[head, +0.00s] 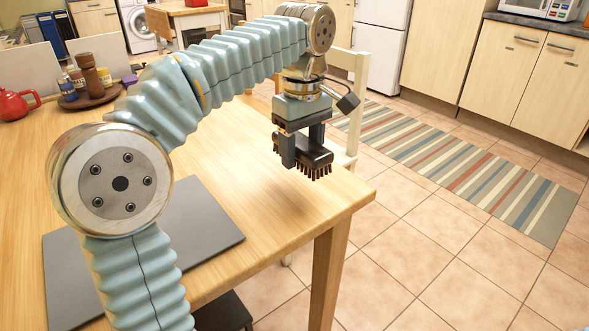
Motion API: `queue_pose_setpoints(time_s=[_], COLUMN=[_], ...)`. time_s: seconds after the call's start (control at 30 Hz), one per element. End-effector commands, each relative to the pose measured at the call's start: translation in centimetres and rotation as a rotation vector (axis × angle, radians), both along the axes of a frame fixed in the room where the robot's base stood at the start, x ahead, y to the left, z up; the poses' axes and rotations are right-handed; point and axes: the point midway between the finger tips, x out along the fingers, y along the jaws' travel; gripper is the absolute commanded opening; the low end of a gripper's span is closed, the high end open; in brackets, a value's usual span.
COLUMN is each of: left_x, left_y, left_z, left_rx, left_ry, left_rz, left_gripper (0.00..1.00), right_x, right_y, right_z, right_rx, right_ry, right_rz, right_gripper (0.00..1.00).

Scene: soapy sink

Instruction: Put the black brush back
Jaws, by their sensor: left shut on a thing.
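My left gripper (303,146) is shut on the black brush (316,156). It holds the brush in the air above the right end of the wooden table (262,185), near the table's right corner. The bristles point down and are clear of the tabletop. The gripper's fingers cover part of the brush. My right gripper is not in view.
A grey mat (205,235) lies on the table, partly hidden by my left arm. A round tray (93,95) with bottles and a red teapot (16,104) stand at the far left. A white chair (358,85) is behind the table. A striped rug (470,168) lies on the tiled floor.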

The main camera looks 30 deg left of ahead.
Motion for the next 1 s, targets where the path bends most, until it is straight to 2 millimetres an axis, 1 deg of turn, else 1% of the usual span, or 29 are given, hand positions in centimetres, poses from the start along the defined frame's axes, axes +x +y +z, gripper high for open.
queue_pose_setpoints(time_s=[0.03, 0.27, 0.37, 0.4, 0.5, 0.6, 0.83, 0.93, 0.97, 1.0], left_x=[0.3, 1.1, 1.7, 1.8, 1.7, 1.7, 1.7, 1.7, 1.7, 1.7], left_y=[0.5, 1.7, 2.7, 2.7, 2.6, 2.6, 2.6, 2.6, 2.6, 2.6], left_z=[-0.9, -2.6, -4.1, -5.0, -6.4, -6.9, -6.9, -7.2, -7.2, -7.1], left_rx=[0.001, 0.000, 0.000, 0.000, -0.001, 0.000, 0.000, 0.000, 0.000, 0.000], left_ry=[0.002, 0.001, 0.003, 0.002, 0.001, -0.001, -0.001, -0.001, -0.001, -0.001], left_rz=[0.003, 0.003, 0.003, 0.000, 0.000, 0.000, 0.000, 0.000, 0.000, 0.000], left_gripper=[0.29, 0.29, 0.29, 0.29, 0.29, 0.29, 0.29, 0.29, 0.59, 0.65], right_x=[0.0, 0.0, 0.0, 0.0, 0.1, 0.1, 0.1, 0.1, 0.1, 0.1], right_y=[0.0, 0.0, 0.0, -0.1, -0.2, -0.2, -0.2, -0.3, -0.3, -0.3], right_z=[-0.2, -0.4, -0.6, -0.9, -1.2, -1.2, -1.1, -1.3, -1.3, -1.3], right_rx=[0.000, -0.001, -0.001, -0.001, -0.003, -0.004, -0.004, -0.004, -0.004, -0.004], right_ry=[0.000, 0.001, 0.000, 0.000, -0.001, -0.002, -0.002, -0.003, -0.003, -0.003], right_rz=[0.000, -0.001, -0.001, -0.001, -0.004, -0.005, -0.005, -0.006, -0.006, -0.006], right_gripper=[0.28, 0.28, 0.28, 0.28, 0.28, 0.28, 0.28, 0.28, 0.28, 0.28])
